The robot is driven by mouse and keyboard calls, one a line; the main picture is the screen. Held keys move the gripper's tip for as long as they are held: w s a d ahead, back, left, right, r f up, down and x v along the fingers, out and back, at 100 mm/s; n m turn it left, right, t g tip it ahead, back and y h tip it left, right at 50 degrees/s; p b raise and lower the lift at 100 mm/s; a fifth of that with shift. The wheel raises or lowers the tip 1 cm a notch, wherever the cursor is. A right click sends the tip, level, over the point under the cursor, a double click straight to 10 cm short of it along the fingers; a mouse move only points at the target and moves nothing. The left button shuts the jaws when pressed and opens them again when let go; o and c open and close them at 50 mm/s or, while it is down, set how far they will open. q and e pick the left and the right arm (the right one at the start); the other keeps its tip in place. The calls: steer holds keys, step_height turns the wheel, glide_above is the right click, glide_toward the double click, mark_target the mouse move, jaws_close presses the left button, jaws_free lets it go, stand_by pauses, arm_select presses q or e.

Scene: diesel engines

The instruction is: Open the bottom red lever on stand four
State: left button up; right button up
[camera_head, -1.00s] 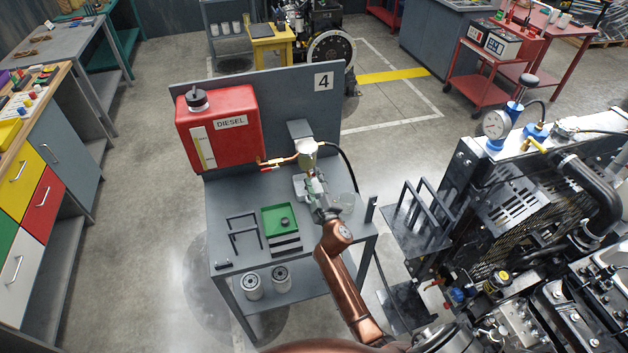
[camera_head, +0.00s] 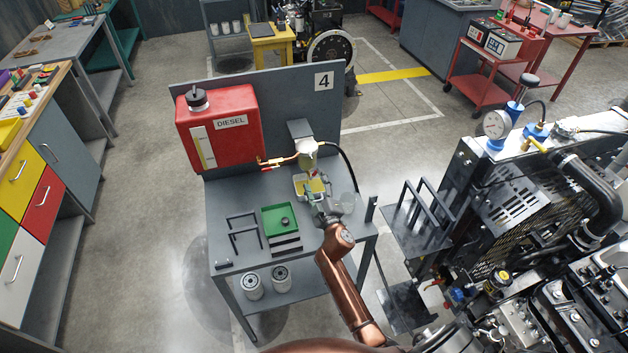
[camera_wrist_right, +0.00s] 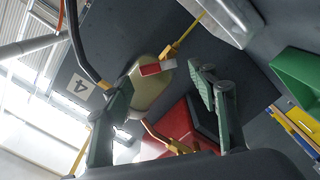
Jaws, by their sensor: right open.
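Stand four (camera_head: 225,190) carries a red diesel tank (camera_head: 225,125) and a pale filter bowl (camera_head: 307,152). An upper red lever (camera_head: 267,168) shows on the copper pipe. Contact cannot be told. My left gripper is not in view.
A metal tray (camera_head: 301,188) under the bowl shows yellow inside; a thin yellow streak (camera_wrist_right: 190,30) runs from the valve toward it. A green tray (camera_head: 270,222) and black brackets (camera_head: 242,230) lie to the left. An engine (camera_head: 540,220) stands at the right.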

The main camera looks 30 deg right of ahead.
steer(key=v, duration=1)
steer(key=shift+s, duration=0.15)
steer(key=shift+a, duration=0.1)
stand_by(6.8)
